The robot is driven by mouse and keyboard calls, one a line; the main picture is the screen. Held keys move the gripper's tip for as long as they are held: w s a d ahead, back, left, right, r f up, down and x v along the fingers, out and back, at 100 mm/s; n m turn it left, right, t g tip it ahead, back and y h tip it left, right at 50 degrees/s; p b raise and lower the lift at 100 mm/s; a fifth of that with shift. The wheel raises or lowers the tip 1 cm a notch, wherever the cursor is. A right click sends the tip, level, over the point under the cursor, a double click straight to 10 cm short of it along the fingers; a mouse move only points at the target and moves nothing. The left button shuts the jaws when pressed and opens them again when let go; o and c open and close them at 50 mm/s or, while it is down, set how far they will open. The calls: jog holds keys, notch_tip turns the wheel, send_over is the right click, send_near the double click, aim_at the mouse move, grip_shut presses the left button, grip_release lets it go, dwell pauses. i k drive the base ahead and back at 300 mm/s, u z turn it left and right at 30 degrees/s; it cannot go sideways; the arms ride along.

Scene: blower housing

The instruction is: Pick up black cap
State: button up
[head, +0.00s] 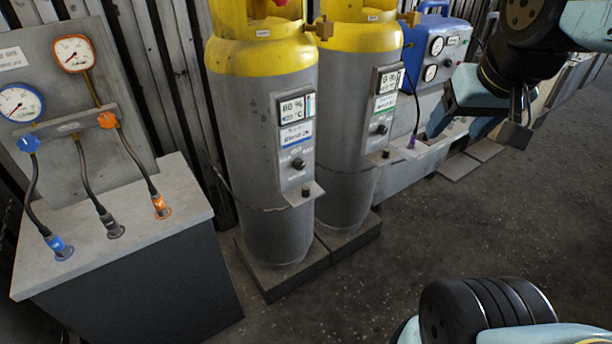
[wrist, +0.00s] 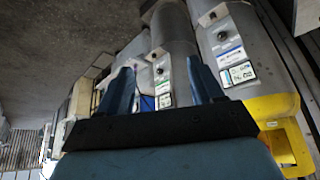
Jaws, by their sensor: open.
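A small dark cap-like piece (head: 305,191) stands on the ledge of the nearer gas cylinder (head: 262,130) in the head view. A similar dark piece (head: 386,154) stands on the ledge of the farther cylinder (head: 345,110). I cannot tell which is the black cap. In the wrist view both ledges are small, near the top, and their pieces are hard to make out. My gripper (head: 480,125) is open and empty, at the upper right of the head view, apart from both cylinders. Its two blue fingers also show spread in the wrist view (wrist: 162,80).
A grey bench (head: 185,195) at left carries a gauge panel (head: 60,95) with several hoses plugged into its top. A blue unit with gauges (head: 440,45) stands behind the cylinders. The cylinders stand on a dark plinth (head: 290,280). The floor (head: 400,265) in front is clear.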

aim_at(305, 189)
jog(key=i, duration=1.35)
jog(key=u, duration=0.65)
